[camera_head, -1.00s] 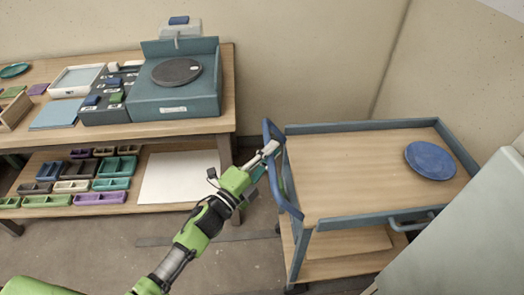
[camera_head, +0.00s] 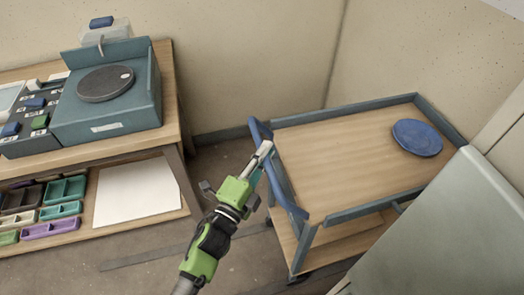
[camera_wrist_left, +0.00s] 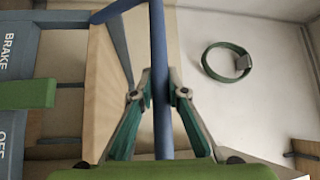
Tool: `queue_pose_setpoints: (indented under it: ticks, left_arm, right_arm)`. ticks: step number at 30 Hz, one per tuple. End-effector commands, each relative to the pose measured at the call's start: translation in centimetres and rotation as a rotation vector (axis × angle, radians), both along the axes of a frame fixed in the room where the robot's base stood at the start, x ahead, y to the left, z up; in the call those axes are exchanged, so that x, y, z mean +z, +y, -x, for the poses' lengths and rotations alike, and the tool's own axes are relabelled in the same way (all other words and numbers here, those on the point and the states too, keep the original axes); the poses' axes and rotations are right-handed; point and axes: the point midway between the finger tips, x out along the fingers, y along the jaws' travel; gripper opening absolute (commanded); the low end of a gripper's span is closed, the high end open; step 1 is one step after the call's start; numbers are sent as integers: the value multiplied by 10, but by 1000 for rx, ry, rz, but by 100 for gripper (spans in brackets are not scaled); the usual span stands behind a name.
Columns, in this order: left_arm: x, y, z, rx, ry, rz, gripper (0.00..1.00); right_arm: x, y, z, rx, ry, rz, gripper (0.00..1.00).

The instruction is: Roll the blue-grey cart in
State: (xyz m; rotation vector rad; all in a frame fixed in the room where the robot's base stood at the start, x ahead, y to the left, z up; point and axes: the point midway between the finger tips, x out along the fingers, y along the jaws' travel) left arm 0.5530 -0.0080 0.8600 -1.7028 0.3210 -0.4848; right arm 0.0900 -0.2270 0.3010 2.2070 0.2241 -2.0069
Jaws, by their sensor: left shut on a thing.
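The blue-grey cart (camera_head: 345,213) stands right of centre in the head view, with a wooden top and a raised blue-grey rim. A blue handle (camera_head: 282,190) runs along its left end. My left gripper (camera_head: 264,152) is shut on this handle. In the left wrist view the handle (camera_wrist_left: 158,80) passes upright between the two fingers (camera_wrist_left: 160,95). A blue round plate (camera_head: 417,138) lies on the cart top towards the far right. A lower wooden shelf (camera_head: 340,238) shows beneath. My right gripper is not in view.
A wooden bench (camera_head: 172,120) with a teal wheel unit (camera_head: 108,104) stands at the left, with several small trays (camera_head: 60,210) on its lower shelf. A pale cabinet (camera_head: 450,225) is close to the cart's right. Floor shows between bench and cart.

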Motion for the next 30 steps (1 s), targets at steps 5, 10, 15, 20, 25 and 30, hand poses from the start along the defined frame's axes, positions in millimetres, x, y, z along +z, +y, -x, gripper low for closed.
queue_pose_setpoints:
  ticks: [5, 10, 15, 20, 25, 30]
  left_arm:
    - [0, -3, 1, -5, 2, 3, 16]
    - [0, -2, 1, -3, 1, 2, 32]
    - [0, -1, 0, -2, 1, 3, 32]
    - [-2, 2, 7, -3, 2, 2, 32]
    - [-7, 16, 32, -2, 5, 1, 32]
    - [-12, 33, 65, -3, 7, 3, 32]
  right_arm:
    - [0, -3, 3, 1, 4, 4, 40]
    - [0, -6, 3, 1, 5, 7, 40]
    - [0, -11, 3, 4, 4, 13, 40]
    - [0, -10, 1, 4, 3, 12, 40]
    - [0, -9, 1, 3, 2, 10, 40]
    - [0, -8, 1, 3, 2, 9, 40]
